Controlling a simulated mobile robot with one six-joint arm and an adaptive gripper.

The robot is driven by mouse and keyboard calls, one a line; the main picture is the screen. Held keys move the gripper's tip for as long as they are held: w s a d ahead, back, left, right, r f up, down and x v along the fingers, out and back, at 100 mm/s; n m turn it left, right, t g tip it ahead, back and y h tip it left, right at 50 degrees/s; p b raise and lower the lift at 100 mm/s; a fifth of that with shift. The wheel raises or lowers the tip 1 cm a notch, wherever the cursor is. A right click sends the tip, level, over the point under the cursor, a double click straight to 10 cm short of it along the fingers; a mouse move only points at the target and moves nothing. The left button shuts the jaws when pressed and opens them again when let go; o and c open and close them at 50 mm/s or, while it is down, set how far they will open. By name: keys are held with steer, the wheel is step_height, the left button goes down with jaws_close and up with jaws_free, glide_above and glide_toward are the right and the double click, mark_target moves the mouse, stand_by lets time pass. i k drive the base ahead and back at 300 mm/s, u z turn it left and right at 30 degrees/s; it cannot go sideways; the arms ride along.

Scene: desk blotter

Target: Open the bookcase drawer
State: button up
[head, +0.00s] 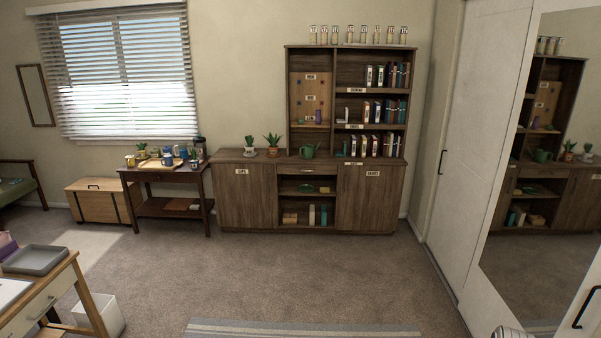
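The dark wood bookcase (257,205) stands against the far wall, with open shelves above and a wider cabinet below. Its drawer (290,170) is a narrow front at the top of the cabinet's middle bay, between two labelled doors. A small dark handle is on it. The drawer looks flush and shut, though it is small at this distance. My gripper does not show in the head view.
A side table (158,174) with cups and a wooden chest (100,205) stand left of the bookcase. A desk (40,306) and white bin (101,314) are at near left. A mirrored wardrobe (451,150) lines the right. Carpet (290,275) before the bookcase is clear; a striped rug (300,328) lies nearer.

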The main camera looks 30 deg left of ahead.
mark_target(280, 168)
steer(key=u, duration=0.35)
steer(key=i, duration=0.8)
steer(key=u, duration=1.1)
steer(key=i, duration=0.7)
steer(key=u, duration=0.6)
steer(key=i, duration=2.85)
steer(key=z, duration=0.75)
steer(key=i, duration=0.7)
steer(key=z, duration=0.65)
steer(key=i, duration=0.55)
steer(key=z, duration=0.45)
